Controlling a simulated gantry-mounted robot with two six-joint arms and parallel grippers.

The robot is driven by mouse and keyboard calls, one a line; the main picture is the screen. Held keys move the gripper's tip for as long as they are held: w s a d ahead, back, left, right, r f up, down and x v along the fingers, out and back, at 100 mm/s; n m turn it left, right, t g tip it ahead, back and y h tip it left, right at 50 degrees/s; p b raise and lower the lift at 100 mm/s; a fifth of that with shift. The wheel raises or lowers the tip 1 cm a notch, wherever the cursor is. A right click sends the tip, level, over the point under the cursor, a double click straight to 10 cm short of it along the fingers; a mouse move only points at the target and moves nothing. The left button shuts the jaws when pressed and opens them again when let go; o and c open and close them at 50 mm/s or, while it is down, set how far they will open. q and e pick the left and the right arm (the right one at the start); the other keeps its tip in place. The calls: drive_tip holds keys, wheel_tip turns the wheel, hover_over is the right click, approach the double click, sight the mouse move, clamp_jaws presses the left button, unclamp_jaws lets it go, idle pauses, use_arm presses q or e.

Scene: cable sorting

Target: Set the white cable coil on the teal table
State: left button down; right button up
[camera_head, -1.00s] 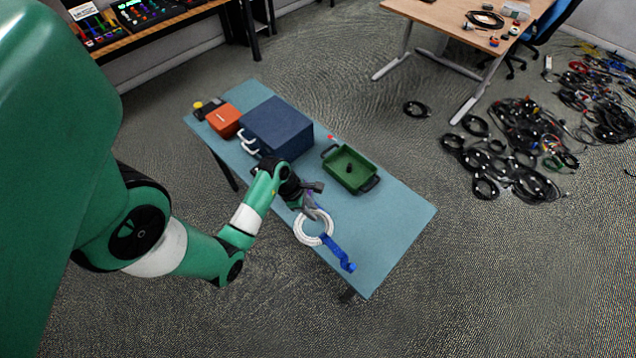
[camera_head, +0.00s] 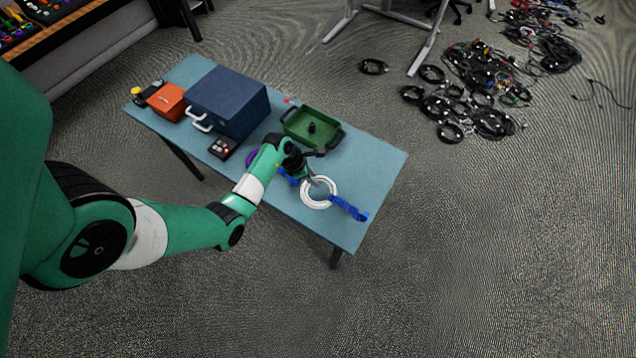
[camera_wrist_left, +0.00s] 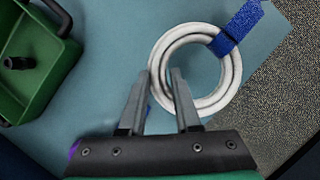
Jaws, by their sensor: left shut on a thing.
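The white cable coil (camera_head: 333,198) is a ring with a blue strap (camera_head: 350,208), over the front right part of the teal table (camera_head: 383,168). It lies flat at or just above the tabletop; I cannot tell whether it touches. My right gripper is not in view.
A green tray (camera_head: 291,128) with a black piece stands behind the gripper. A blue case (camera_head: 228,100), an orange box (camera_head: 167,101) and a small dark device (camera_head: 222,147) are further left. A purple thing (camera_head: 252,158) is partly hidden by my arm. Bare table lies right of the coil.

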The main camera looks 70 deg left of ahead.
sight(319, 188)
use_arm(q)
drive_tip(key=shift+x, duration=1.1)
drive_tip(key=shift+w+a+f+b, duration=0.1)
drive_tip(key=shift+w+b, duration=0.2)
drive_tip(key=shift+w, duration=0.25)
drive_tip(key=shift+w+f, duration=0.1)
drive_tip(key=shift+f, duration=0.15)
wheel_tip(319, 188, down, 3)
drive_tip(key=shift+w+f+b, duration=0.1)
drive_tip(key=shift+b, duration=0.95)
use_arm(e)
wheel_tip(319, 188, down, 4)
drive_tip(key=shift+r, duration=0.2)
use_arm(q)
drive_tip(key=c, duration=1.1)
unclamp_jaws()
drive_tip(key=shift+f, duration=0.1)
drive_tip(key=o, duration=0.5)
